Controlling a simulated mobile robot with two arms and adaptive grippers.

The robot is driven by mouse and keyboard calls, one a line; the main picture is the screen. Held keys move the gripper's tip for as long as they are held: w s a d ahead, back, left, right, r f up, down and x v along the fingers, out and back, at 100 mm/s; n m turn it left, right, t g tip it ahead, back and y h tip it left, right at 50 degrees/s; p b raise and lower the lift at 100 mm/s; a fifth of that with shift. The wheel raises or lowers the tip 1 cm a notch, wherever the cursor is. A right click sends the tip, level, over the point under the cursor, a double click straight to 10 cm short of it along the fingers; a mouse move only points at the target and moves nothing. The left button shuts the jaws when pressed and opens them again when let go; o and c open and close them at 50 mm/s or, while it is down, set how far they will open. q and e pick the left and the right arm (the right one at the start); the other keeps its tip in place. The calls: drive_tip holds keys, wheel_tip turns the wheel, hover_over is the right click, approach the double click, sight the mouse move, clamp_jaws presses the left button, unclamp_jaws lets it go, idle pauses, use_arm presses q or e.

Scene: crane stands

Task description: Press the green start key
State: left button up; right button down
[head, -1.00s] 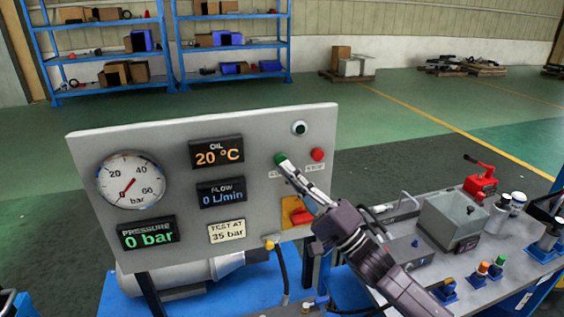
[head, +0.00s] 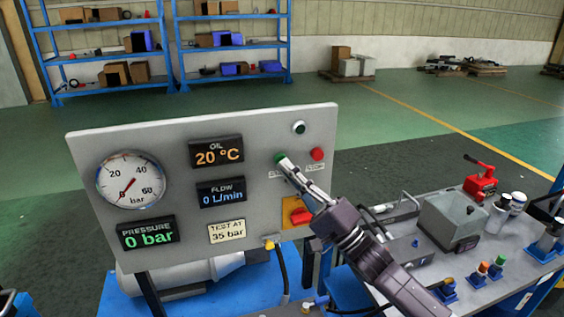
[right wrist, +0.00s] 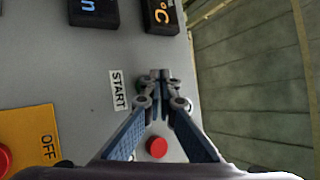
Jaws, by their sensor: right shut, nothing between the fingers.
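The green start key (head: 280,158) is on the upper right of the grey panel (head: 108,142), left of the red stop key (head: 317,154). My right gripper (head: 286,163) is shut and empty, its fingertips at the green key and partly over it in the head view. In the right wrist view the shut fingertips (right wrist: 160,76) hide most of the green key beside the START label (right wrist: 118,90). I cannot tell whether they touch it. The red stop key (right wrist: 157,147) shows between the fingers. My left gripper is not in view.
A red rotary switch (head: 301,216) on a yellow plate sits below the keys, close to my right gripper. A round lamp (head: 299,128) is above them. The displays read 0 bar, 0 L/min and 20 °C. A bench with a clear-lidded box (head: 450,218) stands at the right.

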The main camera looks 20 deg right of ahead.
drive_tip(key=shift+w, duration=0.6)
idle(0.7)
idle(0.4)
drive_tip(key=shift+s+p, duration=0.35)
drive_tip(key=shift+s, duration=0.6)
drive_tip(key=s+p, duration=0.2)
drive_tip(key=s, duration=0.3)
drive_tip(key=shift+d+p, duration=0.1)
drive_tip(key=shift+p, duration=0.2)
drive_tip(key=shift+f, duration=0.1)
